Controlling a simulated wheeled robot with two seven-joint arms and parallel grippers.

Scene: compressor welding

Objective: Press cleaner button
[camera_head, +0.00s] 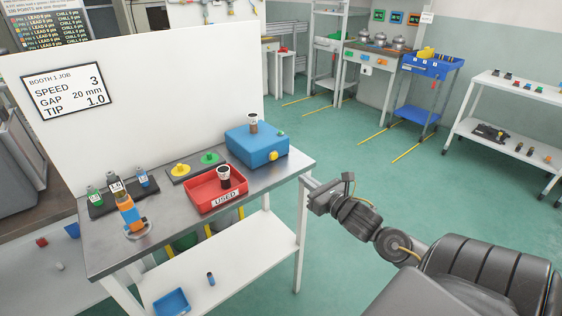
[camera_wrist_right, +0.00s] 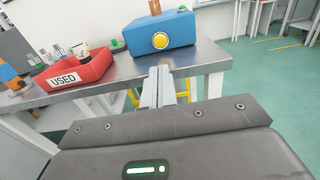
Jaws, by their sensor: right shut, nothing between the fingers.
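The cleaner is most likely the blue box (camera_head: 257,145) at the right end of the metal table, with a round yellow button (camera_head: 273,155) on its front face. In the right wrist view the blue box (camera_wrist_right: 158,34) and its yellow button (camera_wrist_right: 160,41) are straight ahead, beyond the fingers. My right gripper (camera_head: 312,184) is beside the table's right edge, apart from the box. In the wrist view its fingers (camera_wrist_right: 160,72) are together with nothing between them, pointing toward the button. My left gripper is not in view.
An orange torch (camera_head: 130,215) stands further left. A white panel (camera_head: 160,100) backs the table. Open floor lies right.

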